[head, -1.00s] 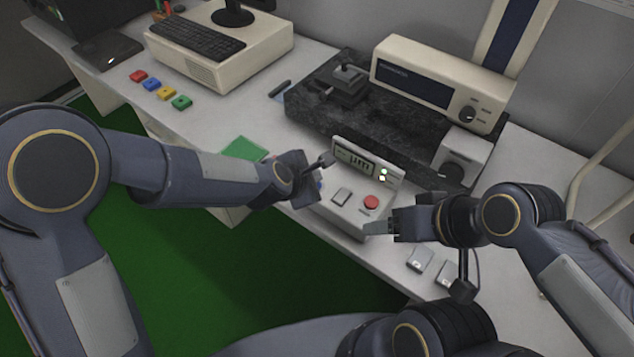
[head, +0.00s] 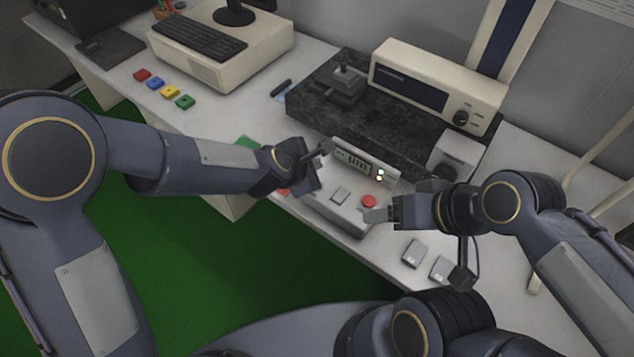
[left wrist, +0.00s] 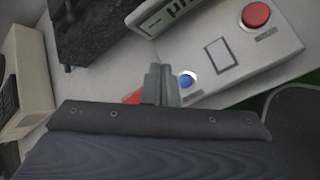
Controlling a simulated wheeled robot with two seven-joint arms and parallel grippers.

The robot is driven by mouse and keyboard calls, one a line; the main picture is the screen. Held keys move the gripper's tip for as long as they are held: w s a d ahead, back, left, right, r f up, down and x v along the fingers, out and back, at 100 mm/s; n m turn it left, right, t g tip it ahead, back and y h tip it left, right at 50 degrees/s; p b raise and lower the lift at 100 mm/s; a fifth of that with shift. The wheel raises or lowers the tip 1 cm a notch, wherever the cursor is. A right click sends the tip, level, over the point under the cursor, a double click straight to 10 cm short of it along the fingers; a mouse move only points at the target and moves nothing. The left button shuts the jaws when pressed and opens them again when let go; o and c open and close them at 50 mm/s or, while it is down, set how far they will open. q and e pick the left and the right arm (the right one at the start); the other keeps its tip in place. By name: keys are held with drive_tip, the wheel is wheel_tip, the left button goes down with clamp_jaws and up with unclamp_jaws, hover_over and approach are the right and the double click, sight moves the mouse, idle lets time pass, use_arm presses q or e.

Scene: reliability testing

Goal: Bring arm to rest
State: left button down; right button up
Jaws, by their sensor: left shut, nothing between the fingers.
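My left gripper (head: 307,178) hangs at the left end of a grey control box (head: 336,210); its fingertips are hidden in the head view. In the left wrist view its fingers (left wrist: 160,84) are together and empty, beside a lit blue button (left wrist: 187,80) on the box; contact cannot be told. The box has a display (head: 353,160), a square key (head: 340,194) and a red button (head: 369,201). My right gripper (head: 377,215) points left at the box's right front corner, near the red button. Its fingers overlap in view, so its opening is unclear.
A black stone slab (head: 310,110) carries a small fixture (head: 340,84) and a cream instrument (head: 437,85) behind the box. A computer with keyboard (head: 200,38) stands at the back left, with several coloured blocks (head: 170,93) before it. Grey pads (head: 414,253) lie at the front right.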

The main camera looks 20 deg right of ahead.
idle(0.3)
use_arm(q)
drive_tip(key=s+a+r+m, duration=0.2)
drive_tip(key=a+r+m, duration=0.3)
drive_tip(key=a, duration=0.4)
drive_tip(key=s+a+r+m, duration=0.3)
drive_tip(key=a+r, duration=0.4)
drive_tip(key=a, duration=0.2)
drive_tip(key=s+a+f+m+y, duration=0.1)
drive_tip(key=s+a+m+y, duration=0.1)
drive_tip(key=s+a+m, duration=0.6)
drive_tip(key=s+a, duration=0.6)
drive_tip(key=s, duration=0.2)
drive_tip(key=shift+s+a+f+g+y, duration=0.15)
drive_tip(key=shift+a+f+g+y, duration=0.2)
drive_tip(key=shift+f+g+y, duration=0.05)
